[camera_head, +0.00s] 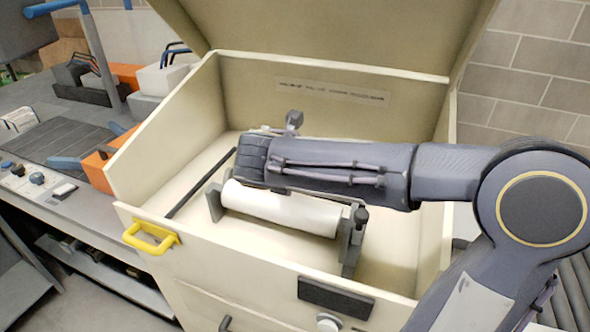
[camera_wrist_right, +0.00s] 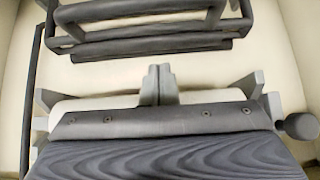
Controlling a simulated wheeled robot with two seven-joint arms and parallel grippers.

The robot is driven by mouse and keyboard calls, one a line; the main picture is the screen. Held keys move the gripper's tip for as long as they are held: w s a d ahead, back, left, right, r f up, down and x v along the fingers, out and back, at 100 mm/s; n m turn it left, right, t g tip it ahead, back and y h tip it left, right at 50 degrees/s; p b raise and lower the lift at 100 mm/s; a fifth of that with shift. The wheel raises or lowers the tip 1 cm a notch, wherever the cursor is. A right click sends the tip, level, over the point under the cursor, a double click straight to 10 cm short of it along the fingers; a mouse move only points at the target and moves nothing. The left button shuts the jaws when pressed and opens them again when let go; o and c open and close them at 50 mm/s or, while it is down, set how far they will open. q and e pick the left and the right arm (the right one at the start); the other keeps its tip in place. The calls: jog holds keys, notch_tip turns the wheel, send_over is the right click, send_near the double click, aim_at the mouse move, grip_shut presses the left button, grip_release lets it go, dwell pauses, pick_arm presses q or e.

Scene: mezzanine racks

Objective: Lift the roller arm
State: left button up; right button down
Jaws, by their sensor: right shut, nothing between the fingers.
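The cream box stands open, and a white roller (camera_head: 285,210) lies between dark end brackets (camera_head: 353,240) inside it. A dark knob (camera_head: 361,216) is at the right end. In the wrist view the roller (camera_wrist_right: 100,102) is partly covered by my gripper body. A dark barred frame (camera_wrist_right: 150,34) lies beyond my fingertips; I cannot tell which part is the roller arm. My right gripper (camera_wrist_right: 158,82) is shut and empty, its fingertips together just short of the frame's near bar. In the head view my arm hides most of that frame. My left gripper is not in view.
The box's front wall (camera_head: 240,258), yellow handle (camera_head: 151,238) and raised lid (camera_head: 330,30) surround the work area. A thin dark rod (camera_head: 200,183) lies along the left of the floor. A cluttered bench (camera_head: 60,150) stands at left.

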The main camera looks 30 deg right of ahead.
jog(key=w+d+f+p, duration=0.1)
jog(key=w+d, duration=0.3)
jog(key=d, duration=0.1)
jog(key=shift+w+d+f, duration=0.15)
jog(key=shift+w+d, duration=0.1)
jog(key=shift+w, duration=0.1)
jog(key=shift+p, duration=0.4)
jog(key=w+d+r+g+y+p, duration=0.1)
jog(key=w+d+r+y+p, duration=0.1)
jog(key=w+d+r+p, duration=0.6)
jog(key=shift+w+d+r+g+p, duration=0.15)
jog(key=shift+d+r+g+p, duration=0.55)
jog(key=shift+p, duration=1)
